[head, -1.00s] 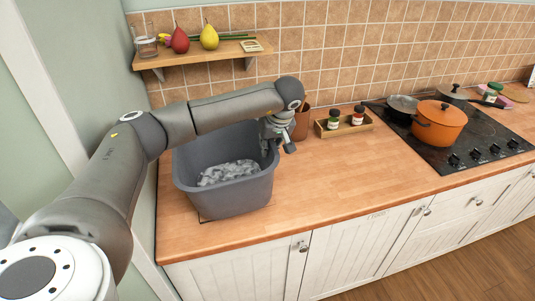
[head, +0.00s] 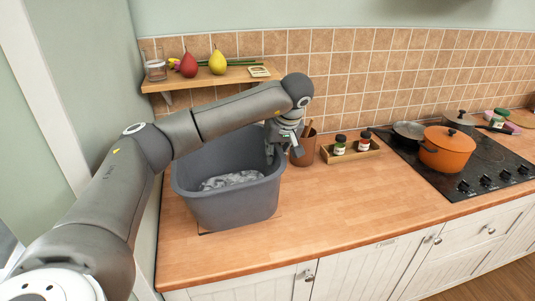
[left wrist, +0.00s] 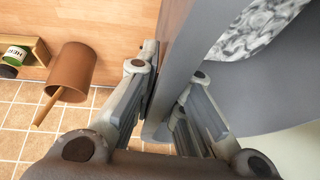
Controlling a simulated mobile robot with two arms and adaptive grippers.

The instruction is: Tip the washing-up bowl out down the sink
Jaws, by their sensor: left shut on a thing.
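The grey washing-up bowl (head: 235,205) is at the left end of the worktop, with pale, rippled, water-like contents (head: 230,181) in its bottom. It looks roughly upright. A thin dark outline shows on the worktop by its base; I cannot tell whether the base touches the surface. No open sink basin shows; the bowl hides the area under it. My left gripper (head: 284,146) is shut on the bowl's right wall near the rim. In the left wrist view, the gripper's fingers (left wrist: 168,88) lie on both sides of the bowl wall (left wrist: 186,38). My right gripper is not in view.
A brown utensil pot (head: 303,151) stands close right of my left gripper. Beyond it are a wooden spice tray (head: 350,152) and an orange pot (head: 446,152) on the hob. A shelf (head: 205,80) with pears is above the bowl. The front middle worktop is clear.

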